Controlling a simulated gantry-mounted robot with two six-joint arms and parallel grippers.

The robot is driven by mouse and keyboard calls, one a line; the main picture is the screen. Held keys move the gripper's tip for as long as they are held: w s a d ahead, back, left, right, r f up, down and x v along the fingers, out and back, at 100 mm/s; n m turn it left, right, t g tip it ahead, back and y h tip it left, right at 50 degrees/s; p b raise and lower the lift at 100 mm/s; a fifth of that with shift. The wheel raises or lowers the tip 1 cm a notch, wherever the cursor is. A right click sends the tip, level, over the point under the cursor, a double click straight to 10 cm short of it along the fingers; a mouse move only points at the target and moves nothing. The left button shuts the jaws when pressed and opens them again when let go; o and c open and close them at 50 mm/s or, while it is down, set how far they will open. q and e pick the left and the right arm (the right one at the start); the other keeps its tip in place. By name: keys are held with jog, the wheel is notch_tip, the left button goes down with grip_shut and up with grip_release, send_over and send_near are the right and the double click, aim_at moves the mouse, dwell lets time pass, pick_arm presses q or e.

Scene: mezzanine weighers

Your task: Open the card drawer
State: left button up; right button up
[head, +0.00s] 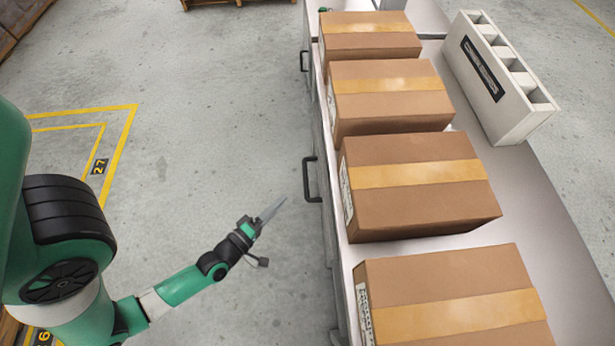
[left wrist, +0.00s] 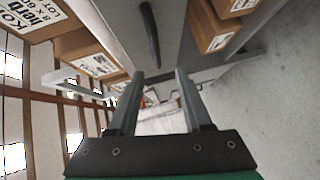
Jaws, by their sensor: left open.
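The bench side has a dark bar handle (head: 310,179) near the middle and another dark handle (head: 304,61) farther back. Their drawer fronts look flush with the bench, and no drawer interior shows. I cannot tell from labels which is the card drawer. My left gripper (head: 273,210) is in the free space left of the nearer handle, apart from it and pointing toward the bench. In the left wrist view my left gripper (left wrist: 160,74) is open, with nothing between its fingers. A dark handle (left wrist: 151,35) on a grey front shows beyond the fingertips. My right gripper is not in view.
Several taped cardboard boxes (head: 415,185) stand in a row along the bench top (head: 535,200). A white divided rack (head: 495,78) stands at the back right. The concrete floor (head: 220,110) left of the bench is clear, with yellow markings (head: 118,150).

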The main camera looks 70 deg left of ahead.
aim_at(305, 177)
pick_arm(q)
jog(key=x, duration=0.4)
jog(key=b+x, duration=0.1)
jog(key=x, duration=0.3)
jog(key=r+x, duration=0.1)
jog(key=x, duration=0.3)
jog(key=shift+w+a+b, duration=0.15)
jog(key=shift+w+b, duration=0.05)
jog(key=shift+b, duration=0.15)
jog(key=shift+s, duration=0.15)
grip_shut()
dwell(0.4)
